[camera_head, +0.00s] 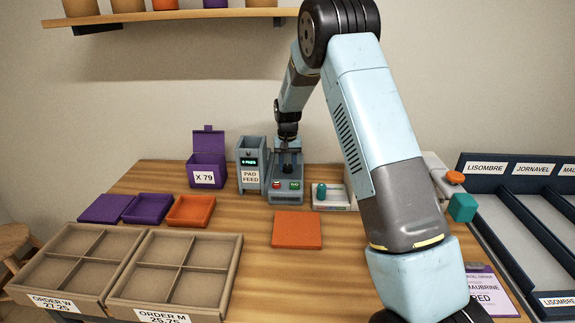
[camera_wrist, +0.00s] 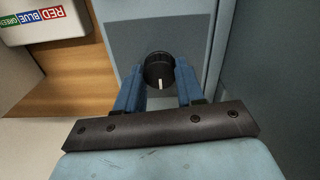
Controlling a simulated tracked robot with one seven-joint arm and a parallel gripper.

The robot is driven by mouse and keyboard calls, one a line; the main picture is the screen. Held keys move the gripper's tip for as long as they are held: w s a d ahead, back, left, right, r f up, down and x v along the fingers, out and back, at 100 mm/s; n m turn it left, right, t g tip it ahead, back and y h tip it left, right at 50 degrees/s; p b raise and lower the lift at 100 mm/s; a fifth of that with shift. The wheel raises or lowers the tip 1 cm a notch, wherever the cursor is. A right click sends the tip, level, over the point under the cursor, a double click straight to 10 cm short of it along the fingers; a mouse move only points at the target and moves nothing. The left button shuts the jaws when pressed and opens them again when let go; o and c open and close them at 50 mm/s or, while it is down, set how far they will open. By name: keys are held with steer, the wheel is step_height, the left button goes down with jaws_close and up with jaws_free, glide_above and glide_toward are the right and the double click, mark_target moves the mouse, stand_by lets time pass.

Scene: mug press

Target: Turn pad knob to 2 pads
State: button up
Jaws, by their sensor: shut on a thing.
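The pad knob (camera_wrist: 158,64) is a round black dial with a white pointer line in the wrist view. The line points toward the bottom of the picture, at my gripper's base. My gripper (camera_wrist: 158,78) has its two blue fingers closed on the knob, one on each side. My arm comes down at the press from above.
A purple box (camera_head: 206,163) marked X 79 stands left of the feed. An orange pad (camera_head: 297,230) lies in front of the press. Purple and orange trays (camera_head: 190,211) and divided order crates (camera_head: 175,265) fill the left. A dark rack (camera_head: 520,205) stands right.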

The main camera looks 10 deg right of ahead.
mark_target(287, 166)
steer(key=o, duration=1)
steer(key=shift+o, duration=0.2)
step_height(287, 166, up, 14)
steer(key=shift+f, duration=0.15)
